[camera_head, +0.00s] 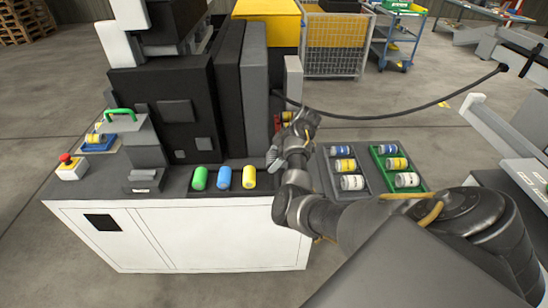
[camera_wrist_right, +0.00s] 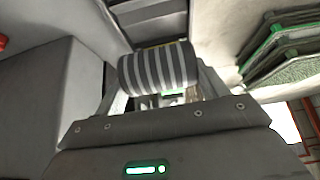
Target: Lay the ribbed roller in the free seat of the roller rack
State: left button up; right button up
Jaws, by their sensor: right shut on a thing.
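The ribbed roller (camera_wrist_right: 158,68), with dark and light grey stripes, is between the fingers of my right gripper (camera_wrist_right: 160,88) in the wrist view. In the head view my right gripper (camera_head: 275,153) is at the right end of the machine top, partly hidden by my forearm. A small grey shape there may be the roller; I cannot tell. Just left of it, green (camera_head: 199,179), blue (camera_head: 223,177) and yellow (camera_head: 249,178) rollers lie side by side in a dark rack (camera_head: 212,192). My left gripper is not in view.
Tall black machine panels (camera_head: 228,95) stand behind the rack. A green-handled fixture (camera_head: 140,140) and a red button box (camera_head: 71,171) are at left.

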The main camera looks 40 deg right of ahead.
notch_tip(320, 180, down, 6)
jog(key=b, duration=0.4)
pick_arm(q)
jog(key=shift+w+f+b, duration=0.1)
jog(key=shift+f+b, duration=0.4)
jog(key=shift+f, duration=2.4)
pick_arm(e)
jog(key=shift+f, duration=0.75)
jog(key=o, duration=1.1)
jog(key=shift+o, duration=0.2)
jog(key=v, duration=0.2)
jog(key=shift+s+d+r+b, duration=0.1)
jog(key=shift+d+r+b, duration=0.2)
jog(key=shift+b, duration=0.1)
pick_arm(q)
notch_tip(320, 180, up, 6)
jog(key=p, duration=0.7)
pick_arm(e)
jog(key=v, duration=0.8)
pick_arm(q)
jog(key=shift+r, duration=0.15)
pick_arm(e)
jog(key=shift+r, duration=0.15)
